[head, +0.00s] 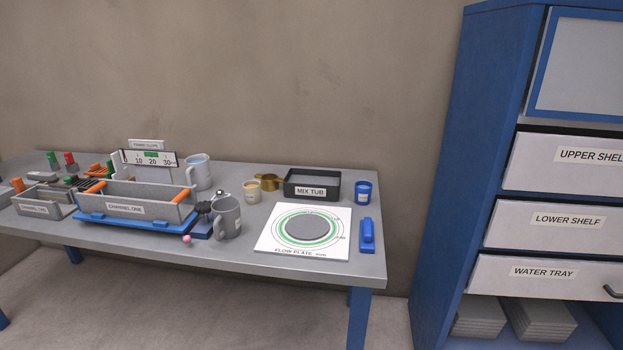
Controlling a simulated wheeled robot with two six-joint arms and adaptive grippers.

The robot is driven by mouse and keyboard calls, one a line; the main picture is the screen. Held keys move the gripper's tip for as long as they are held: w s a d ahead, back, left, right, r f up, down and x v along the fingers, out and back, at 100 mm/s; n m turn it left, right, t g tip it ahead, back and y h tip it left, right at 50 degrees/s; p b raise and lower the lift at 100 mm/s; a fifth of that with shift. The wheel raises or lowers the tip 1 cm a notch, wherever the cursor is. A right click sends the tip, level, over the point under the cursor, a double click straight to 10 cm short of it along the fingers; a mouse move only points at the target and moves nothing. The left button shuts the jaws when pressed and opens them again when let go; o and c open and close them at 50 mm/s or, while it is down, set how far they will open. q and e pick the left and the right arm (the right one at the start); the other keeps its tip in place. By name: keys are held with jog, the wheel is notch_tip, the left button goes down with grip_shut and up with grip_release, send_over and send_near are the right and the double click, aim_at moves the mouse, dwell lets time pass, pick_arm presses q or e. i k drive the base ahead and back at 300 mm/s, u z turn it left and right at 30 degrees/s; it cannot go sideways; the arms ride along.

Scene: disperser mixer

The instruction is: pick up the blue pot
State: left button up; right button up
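A small blue pot (363,193) stands upright at the right back corner of the grey table, just right of the black mix tub. It has a pale label on its front and its top looks open. Its contents are too small to tell. Neither of my grippers shows in the head view.
Grey mugs (228,217), a cream cup (252,190) and a grey channel box (150,208) stand left. A tall blue cabinet (447,170) rises at right.

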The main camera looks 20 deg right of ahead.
aim_at(363, 194)
jog(key=z, duration=0.4)
jog(key=i, duration=0.75)
jog(key=u, duration=0.4)
